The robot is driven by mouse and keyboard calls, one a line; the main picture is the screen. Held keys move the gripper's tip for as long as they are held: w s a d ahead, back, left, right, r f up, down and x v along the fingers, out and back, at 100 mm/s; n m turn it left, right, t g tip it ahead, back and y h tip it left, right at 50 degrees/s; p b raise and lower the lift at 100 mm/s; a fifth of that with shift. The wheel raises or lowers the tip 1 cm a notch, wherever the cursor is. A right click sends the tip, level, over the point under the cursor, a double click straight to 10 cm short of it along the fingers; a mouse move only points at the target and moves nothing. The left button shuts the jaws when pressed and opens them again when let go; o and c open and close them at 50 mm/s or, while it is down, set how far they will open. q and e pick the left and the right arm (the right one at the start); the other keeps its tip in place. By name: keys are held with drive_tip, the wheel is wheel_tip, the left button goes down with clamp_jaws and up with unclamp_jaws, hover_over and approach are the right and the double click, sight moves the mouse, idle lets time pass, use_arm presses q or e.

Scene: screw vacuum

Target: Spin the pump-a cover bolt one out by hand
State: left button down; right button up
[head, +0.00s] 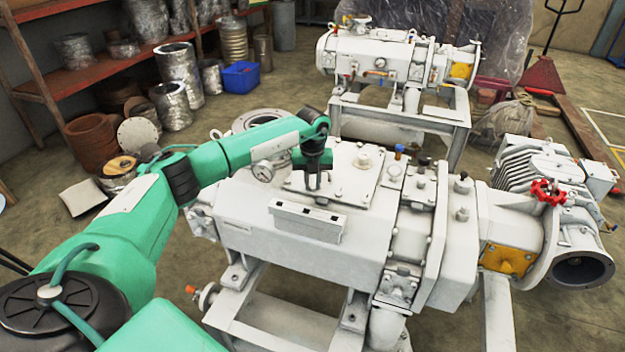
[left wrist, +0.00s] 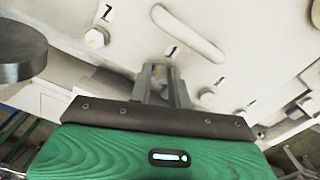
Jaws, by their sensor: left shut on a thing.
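The near pump (head: 290,232), pale grey, stands on a metal frame, with a flat cover plate (head: 352,172) bolted on top. My left gripper (head: 312,186) points down at the left part of this cover. In the left wrist view its two fingers (left wrist: 160,74) are shut around a small bolt (left wrist: 158,70), beside a label reading "1" on the cover (left wrist: 235,50). The fingers hide most of the bolt, so I cannot tell how far it is seated. Another bolt (left wrist: 97,37) sits by a label at the left. My right gripper is out of view.
A slotted white box (head: 307,221) is on the pump's near side. A second pump (head: 395,62) is behind. Shelves with metal parts (head: 95,72) line the left wall.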

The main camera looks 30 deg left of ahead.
use_arm(q)
drive_tip(key=n+p, duration=0.1)
drive_tip(key=n, duration=0.3)
drive_tip(key=shift+n, duration=0.3)
drive_tip(key=n+p, duration=0.1)
drive_tip(key=n, duration=0.1)
drive_tip(key=shift+n, duration=0.3)
drive_tip(key=n+p, duration=0.1)
drive_tip(key=n, duration=0.3)
drive_tip(key=shift+s+f, duration=0.1)
drive_tip(key=shift+f+n+p, duration=0.15)
drive_tip(key=shift+n+p, duration=0.55)
drive_tip(key=shift+n, duration=0.9)
drive_tip(key=c, duration=1.3)
unclamp_jaws()
